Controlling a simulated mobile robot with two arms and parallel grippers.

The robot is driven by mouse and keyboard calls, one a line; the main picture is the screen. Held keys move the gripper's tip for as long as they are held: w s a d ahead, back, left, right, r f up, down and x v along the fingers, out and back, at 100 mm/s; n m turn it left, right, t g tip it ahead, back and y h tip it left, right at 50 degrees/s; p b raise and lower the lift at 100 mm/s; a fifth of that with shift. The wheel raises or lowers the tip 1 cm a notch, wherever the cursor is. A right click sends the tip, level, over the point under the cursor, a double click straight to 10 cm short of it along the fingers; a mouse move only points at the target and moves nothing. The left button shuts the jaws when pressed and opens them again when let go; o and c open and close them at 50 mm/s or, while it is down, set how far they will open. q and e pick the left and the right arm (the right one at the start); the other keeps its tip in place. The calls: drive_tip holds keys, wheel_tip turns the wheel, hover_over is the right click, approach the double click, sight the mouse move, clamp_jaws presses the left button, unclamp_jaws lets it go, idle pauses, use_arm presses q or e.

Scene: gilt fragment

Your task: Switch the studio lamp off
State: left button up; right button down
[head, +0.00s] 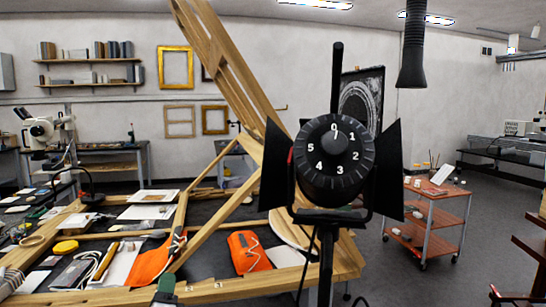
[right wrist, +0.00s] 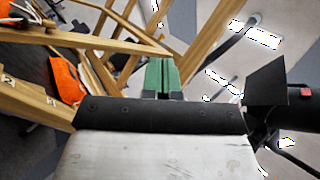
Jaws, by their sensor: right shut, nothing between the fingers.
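The studio lamp (head: 331,190) stands upright on a black stand, its back facing me and dark barn doors spread at both sides. A round black dial (head: 334,143) on its back carries white numbers 0 to 5, with 0 at the top. I cannot tell the exact pointer setting. The left gripper is out of view.
A wooden frame-like table (head: 215,290) holds tools, papers and orange cloths (head: 250,252). A tall slanted wooden easel beam (head: 225,60) rises left of the lamp. A red trolley (head: 428,220) stands to the right. A black hose (head: 412,50) hangs from above. Open floor lies at the right.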

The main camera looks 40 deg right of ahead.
drive_tip(key=s+d+r+m+g+h, duration=0.2)
drive_tip(key=s+r+m+g+h, duration=0.1)
drive_tip(key=r+m+g, duration=0.9)
drive_tip(key=s+d+r+m+g+h, duration=0.25)
drive_tip(key=r+m+g, duration=0.55)
drive_tip(key=r+m, duration=0.6)
drive_tip(key=s+a+r+m+g+y, duration=0.2)
drive_tip(key=s+r+m+y, duration=0.7)
drive_tip(key=s+r+m, duration=0.4)
drive_tip(key=shift+s+m+b, duration=0.2)
drive_tip(key=shift+m+b, duration=0.25)
drive_tip(key=shift+m, duration=0.35)
drive_tip(key=shift+d, duration=0.1)
drive_tip(key=p, duration=0.1)
approach(291, 156)
drive_tip(key=w+d+f, duration=0.3)
drive_tip(key=s+d, duration=0.1)
drive_tip(key=s+d+p, duration=0.1)
drive_tip(key=s+d, duration=0.1)
drive_tip(key=shift+s+d+f, duration=0.1)
drive_tip(key=shift+d+f, duration=0.15)
drive_tip(key=shift+f, duration=0.1)
